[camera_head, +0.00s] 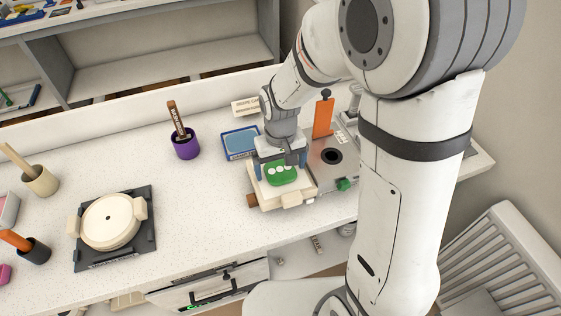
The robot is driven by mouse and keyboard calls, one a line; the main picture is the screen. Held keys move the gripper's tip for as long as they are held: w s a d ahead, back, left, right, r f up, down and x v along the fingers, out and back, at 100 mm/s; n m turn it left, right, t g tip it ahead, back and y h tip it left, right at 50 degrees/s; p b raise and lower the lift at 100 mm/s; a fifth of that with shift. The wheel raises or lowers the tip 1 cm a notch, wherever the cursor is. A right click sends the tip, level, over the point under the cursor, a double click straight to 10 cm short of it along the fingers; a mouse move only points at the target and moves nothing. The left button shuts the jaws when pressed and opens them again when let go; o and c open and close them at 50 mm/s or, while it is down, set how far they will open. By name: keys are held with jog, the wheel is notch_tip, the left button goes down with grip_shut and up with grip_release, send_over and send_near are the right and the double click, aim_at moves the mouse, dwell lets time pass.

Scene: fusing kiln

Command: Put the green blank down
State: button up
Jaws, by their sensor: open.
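The green blank (282,175), with several white dots on its top, appears to lie on a cream slab (289,199) at the worktop's right part. My gripper (280,162) is directly above and around the blank, pointing down. Its jaws are open, with a blue finger on each side. The gripper body hides the blank's far edge. I cannot tell whether the fingers touch the blank.
A grey plate with a dark round hole (332,156) and an upright orange piece (323,117) stand close on the right. A blue tray (240,143) and purple cup (186,147) are to the left. A round cream kiln (110,221) sits farther left. Clear worktop lies between.

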aim_at(281, 170)
notch_tip(281, 170, up, 12)
jog(key=s+d+r+m+t, duration=0.2)
jog(key=s+d+m+t, duration=0.1)
jog(key=s+d, duration=0.9)
jog(key=shift+s+d+r, duration=0.2)
jog(key=shift+s+r, duration=0.05)
jog(key=shift+r, duration=0.1)
dwell(1.0)
